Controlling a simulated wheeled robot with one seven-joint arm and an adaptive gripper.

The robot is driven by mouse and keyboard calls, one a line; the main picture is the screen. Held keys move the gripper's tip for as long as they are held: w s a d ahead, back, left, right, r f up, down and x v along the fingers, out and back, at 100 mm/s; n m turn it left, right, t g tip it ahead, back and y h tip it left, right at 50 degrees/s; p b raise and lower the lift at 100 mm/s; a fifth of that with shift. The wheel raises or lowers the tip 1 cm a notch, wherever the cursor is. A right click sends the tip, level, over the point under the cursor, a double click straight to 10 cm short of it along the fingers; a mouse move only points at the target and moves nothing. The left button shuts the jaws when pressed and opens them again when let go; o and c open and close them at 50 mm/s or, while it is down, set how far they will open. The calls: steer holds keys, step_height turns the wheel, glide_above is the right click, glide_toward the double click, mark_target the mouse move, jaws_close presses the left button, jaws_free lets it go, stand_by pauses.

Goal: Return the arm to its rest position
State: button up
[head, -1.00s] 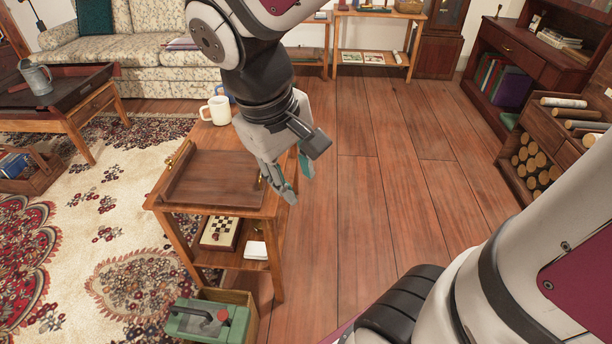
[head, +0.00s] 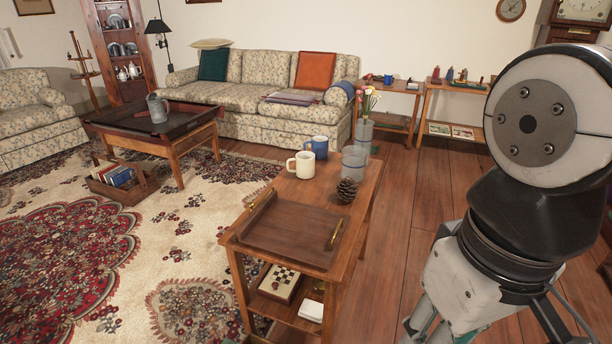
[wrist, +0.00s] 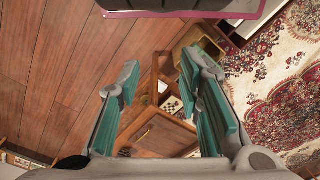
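My gripper (head: 428,325) is at the lower right of the head view, to the right of the small wooden side table (head: 355,215), with its fingertips near the bottom edge. In the wrist view my gripper (wrist: 158,85) shows two teal-padded fingers spread wide with nothing between them. Beyond and below the fingers, the wooden tray (wrist: 165,132) on the side table and the checkered game box (wrist: 173,104) on its lower shelf are visible. My arm folds in from the right side of the head view.
On the side table are a tray (head: 290,234), white mug (head: 301,164), blue mug (head: 319,146), grey cup (head: 354,162) and pine cone (head: 346,190). A coffee table (head: 180,128) with a watering can (head: 157,107) and a sofa (head: 240,98) stand behind. Wooden floor (head: 425,185) is clear between table and arm.

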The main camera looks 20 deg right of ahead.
stand_by(0.3)
step_height(320, 180, up, 24)
steer(key=t+p, duration=0.3)
steer(key=p, duration=1.9)
steer(key=shift+f+t, duration=0.15)
steer(key=shift+t, duration=0.15)
steer(key=shift+o, duration=0.3)
